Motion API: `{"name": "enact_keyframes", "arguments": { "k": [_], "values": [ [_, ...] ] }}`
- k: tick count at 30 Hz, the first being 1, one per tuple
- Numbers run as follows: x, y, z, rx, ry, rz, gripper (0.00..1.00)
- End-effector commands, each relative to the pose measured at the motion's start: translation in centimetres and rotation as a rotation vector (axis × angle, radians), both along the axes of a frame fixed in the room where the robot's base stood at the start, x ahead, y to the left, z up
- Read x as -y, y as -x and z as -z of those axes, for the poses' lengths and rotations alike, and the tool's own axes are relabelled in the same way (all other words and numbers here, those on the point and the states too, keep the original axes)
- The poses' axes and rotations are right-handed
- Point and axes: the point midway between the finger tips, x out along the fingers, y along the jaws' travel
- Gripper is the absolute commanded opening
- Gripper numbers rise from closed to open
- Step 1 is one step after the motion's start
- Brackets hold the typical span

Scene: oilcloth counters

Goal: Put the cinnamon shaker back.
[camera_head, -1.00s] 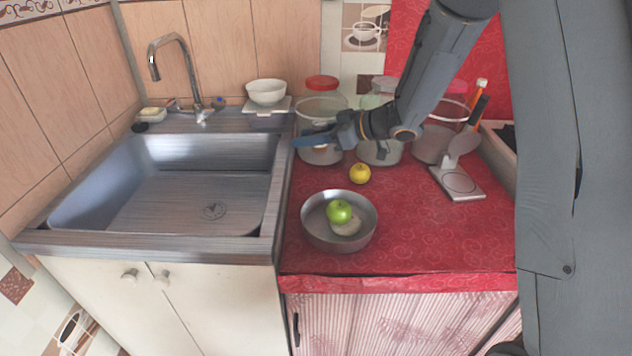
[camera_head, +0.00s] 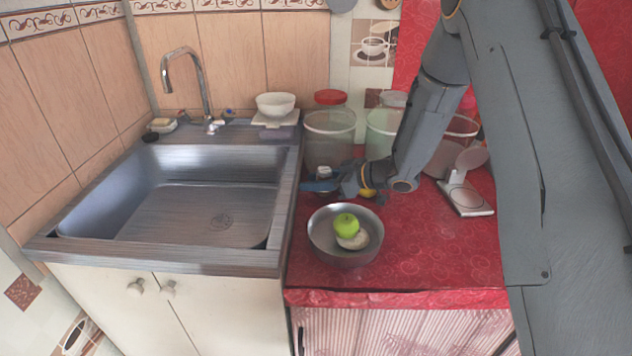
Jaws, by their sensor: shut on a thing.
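My gripper (camera_head: 320,186) is low over the red counter, in front of the glass jars and behind the metal bowl. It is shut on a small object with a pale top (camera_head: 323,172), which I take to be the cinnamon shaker. Only that top shows above the fingers; its body and label are hidden or too small to read. I cannot tell whether its base touches the counter.
A metal bowl (camera_head: 316,244) holding a green apple (camera_head: 346,224) stands just in front. Large jars (camera_head: 330,135) stand behind. A scale-like item (camera_head: 470,202) is at right. The sink (camera_head: 170,215) is left; the front counter is clear.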

Motion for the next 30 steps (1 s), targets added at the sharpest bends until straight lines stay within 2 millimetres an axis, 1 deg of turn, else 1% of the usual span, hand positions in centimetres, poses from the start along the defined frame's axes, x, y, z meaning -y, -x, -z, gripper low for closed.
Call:
{"name": "enact_keyframes", "arguments": {
  "k": [5,6,7,14,17,19,23,30],
  "values": [
    [0.0,0.0,0.4,-0.001,0.000,0.000,0.09],
    [0.0,0.0,0.3,-0.001,0.000,0.000,0.39],
    [0.0,0.0,0.3,-0.001,0.000,0.000,0.40],
    [0.0,0.0,0.3,-0.001,0.000,0.000,0.40],
    [0.0,0.0,-0.1,0.000,0.000,0.000,0.40],
    [0.6,0.2,-0.3,-0.001,0.000,0.003,0.40],
    [2.4,0.9,-1.1,0.000,0.000,0.004,0.40],
    [6.6,2.8,-3.0,0.001,0.000,0.004,0.40]
  ]
}}
